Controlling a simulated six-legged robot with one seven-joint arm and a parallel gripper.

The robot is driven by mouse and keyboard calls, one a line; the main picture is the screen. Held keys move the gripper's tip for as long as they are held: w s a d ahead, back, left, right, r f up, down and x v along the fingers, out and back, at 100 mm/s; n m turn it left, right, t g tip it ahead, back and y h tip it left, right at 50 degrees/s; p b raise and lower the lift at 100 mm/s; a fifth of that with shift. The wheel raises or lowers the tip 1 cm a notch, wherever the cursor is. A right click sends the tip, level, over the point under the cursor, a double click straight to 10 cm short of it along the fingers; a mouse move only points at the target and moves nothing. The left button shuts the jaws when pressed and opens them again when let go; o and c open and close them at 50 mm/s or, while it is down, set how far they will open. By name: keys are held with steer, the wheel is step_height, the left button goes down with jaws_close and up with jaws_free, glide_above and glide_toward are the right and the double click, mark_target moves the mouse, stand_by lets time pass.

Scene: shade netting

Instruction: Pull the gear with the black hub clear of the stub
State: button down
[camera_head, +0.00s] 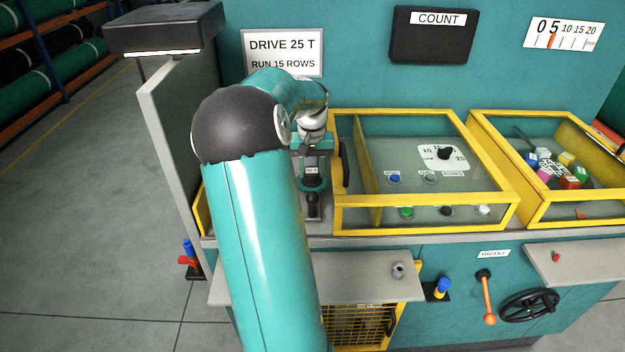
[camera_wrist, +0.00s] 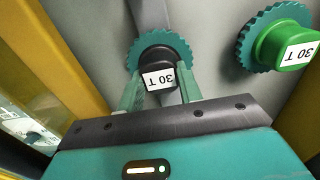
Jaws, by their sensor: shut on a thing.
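The gear with the black hub (camera_wrist: 155,57) shows in the wrist view as a teal toothed disc behind a black hub labelled 30 T. My gripper (camera_wrist: 160,82) has its two fingers on either side of that hub and is shut on it. The stub is hidden behind the gear, so I cannot tell whether the gear still sits on it. In the head view my gripper (camera_head: 312,185) points down at the left end of the machine, and a dark hub (camera_head: 313,205) shows below it.
A second teal gear with a green hub (camera_wrist: 285,45), labelled 30 T, is at the right of the wrist view. A yellow-framed clear cover (camera_head: 425,200) stands just right of my gripper. A grey upright panel (camera_head: 172,165) is on the left. A grey shelf (camera_head: 365,289) juts out below.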

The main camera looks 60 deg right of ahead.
mark_target(312, 170)
steer(key=shift+r, duration=0.9)
steer(key=shift+r, duration=2.15)
step_height(312, 170, up, 4)
